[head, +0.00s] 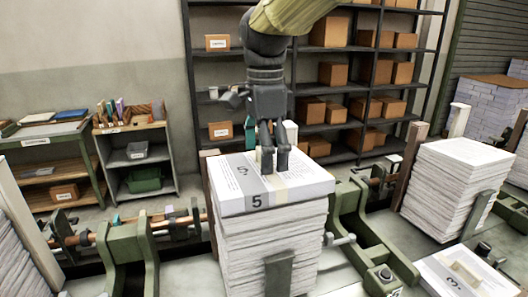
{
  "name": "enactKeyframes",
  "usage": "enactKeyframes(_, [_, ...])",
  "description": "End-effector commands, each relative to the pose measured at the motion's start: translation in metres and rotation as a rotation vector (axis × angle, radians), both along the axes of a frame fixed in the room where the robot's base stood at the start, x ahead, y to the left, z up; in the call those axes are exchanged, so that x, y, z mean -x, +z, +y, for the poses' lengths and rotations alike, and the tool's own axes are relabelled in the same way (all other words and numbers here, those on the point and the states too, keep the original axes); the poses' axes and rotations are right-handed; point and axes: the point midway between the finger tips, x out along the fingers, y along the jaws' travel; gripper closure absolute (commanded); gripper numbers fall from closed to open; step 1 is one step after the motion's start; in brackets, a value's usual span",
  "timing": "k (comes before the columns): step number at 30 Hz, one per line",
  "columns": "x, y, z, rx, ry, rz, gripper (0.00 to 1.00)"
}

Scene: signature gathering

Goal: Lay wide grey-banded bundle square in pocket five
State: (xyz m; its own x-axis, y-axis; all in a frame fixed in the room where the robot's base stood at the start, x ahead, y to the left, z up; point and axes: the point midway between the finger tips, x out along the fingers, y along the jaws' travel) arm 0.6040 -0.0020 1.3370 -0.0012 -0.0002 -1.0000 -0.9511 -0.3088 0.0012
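The wide bundle (310,184) with a grey band is a flat white block on top of a tall paper stack (240,248). Its grey band carries a dark "5" on the front edge, and another "5" is printed on its top. A cream strip also crosses its top. The bundle looks slightly turned against the stack below and overhangs its front edge. My gripper (275,162) points straight down over the bundle's middle, its dark fingertips at or just above the top face. The fingertips look close together; whether they grip anything is unclear.
Green clamp frames (365,240) flank the stack, and a dark upright plate (279,274) stands at its front. Another paper stack (455,190) is at right, with a bundle marked "3" (465,275) lower right. Shelves with boxes (333,74) stand behind; a side table (45,140) is at left.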

Motion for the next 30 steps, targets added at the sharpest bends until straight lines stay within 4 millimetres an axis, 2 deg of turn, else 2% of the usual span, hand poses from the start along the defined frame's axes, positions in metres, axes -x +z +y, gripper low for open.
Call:
enactKeyframes(4, [0.0,0.007,0.0,0.001,-0.001,-0.001,0.12])
enactKeyframes(8, [-0.001,0.023,0.0,0.001,-0.001,-0.003,0.12])
enactKeyframes(15, [-0.001,0.069,0.001,-0.004,0.002,-0.003,0.12])
enactKeyframes(21, [0.0,0.101,0.0,-0.002,0.001,-0.002,0.12])
enactKeyframes(30, [0.0,0.122,0.0,0.0,0.0,0.0,0.12])
